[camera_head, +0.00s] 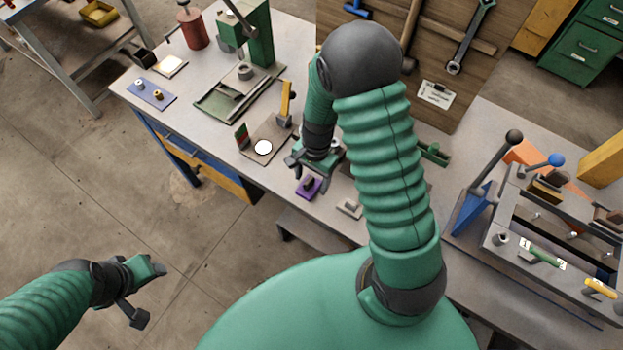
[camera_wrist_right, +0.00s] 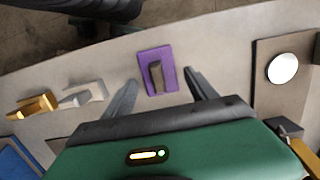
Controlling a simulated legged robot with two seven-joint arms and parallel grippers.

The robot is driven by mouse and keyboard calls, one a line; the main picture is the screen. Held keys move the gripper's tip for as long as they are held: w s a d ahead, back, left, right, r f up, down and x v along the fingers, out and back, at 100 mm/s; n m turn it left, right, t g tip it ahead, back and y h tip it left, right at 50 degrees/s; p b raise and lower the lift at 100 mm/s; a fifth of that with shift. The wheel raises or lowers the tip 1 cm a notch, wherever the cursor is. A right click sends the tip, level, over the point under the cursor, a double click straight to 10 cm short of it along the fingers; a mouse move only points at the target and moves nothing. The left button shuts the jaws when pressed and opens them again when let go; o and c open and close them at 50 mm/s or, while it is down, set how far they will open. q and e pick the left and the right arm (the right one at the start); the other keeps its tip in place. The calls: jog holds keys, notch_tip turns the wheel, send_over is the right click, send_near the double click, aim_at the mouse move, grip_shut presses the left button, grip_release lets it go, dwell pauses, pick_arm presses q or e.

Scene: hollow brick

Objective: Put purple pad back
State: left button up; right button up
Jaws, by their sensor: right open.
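In the right wrist view the purple pad (camera_wrist_right: 146,61) is between and just ahead of my right fingers. My right gripper (camera_head: 308,174) is open and empty above the bench beside the pad. It also shows in the right wrist view (camera_wrist_right: 161,78), one finger on each side of the pad, apart from it. My left gripper (camera_head: 150,293) is open and empty over the floor, away from the bench.
A brown board with a white disc (camera_head: 263,148) lies left of the pad. A blue mat (camera_head: 155,95) with small pegs lies at the bench's left. A lever fixture (camera_head: 545,225) stands at the right. The tool board rises behind.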

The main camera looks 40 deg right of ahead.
notch_tip(320, 180, up, 11)
jog(key=d, duration=0.1)
jog(key=s+a+r+n+t, duration=0.1)
jog(key=s+a+n, duration=0.1)
jog(key=n, duration=0.4)
jog(key=s+a+r+n+t+h, duration=0.1)
jog(key=s+a+n+t, duration=0.1)
jog(key=a+n, duration=0.2)
jog(key=n, duration=0.3)
jog(key=shift+s+a+n, duration=0.3)
jog(key=shift+s+a, duration=0.05)
jog(key=shift+s, duration=0.05)
jog(key=shift+s+r, duration=0.1)
